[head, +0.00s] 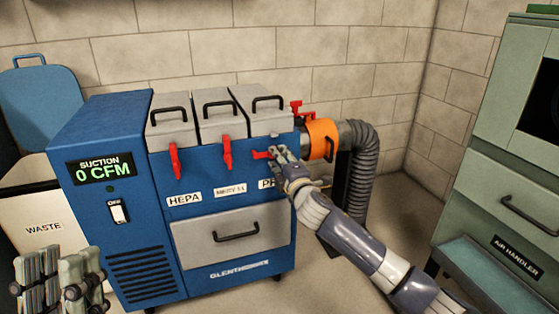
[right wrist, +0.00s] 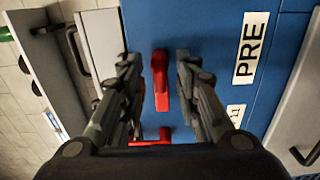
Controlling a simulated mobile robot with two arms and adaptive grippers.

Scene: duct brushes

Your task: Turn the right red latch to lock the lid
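The right red latch (head: 261,155) sticks out sideways on the front of the blue machine, below the right grey lid (head: 262,108). The lid looks closed. My right gripper (head: 279,153) is at this latch. In the right wrist view the latch (right wrist: 160,80) lies between the two open fingers, with a gap visible on each side. The middle red latch (head: 227,153) and left red latch (head: 175,161) hang straight down; the middle one also shows in the right wrist view (right wrist: 151,138). My left gripper (head: 62,280) is open and empty at the lower left.
An orange collar (head: 321,139) with red clamps joins a grey hose (head: 366,150) right of the machine. A waste bin (head: 42,228) stands at the left. A green air handler (head: 497,190) stands at the right.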

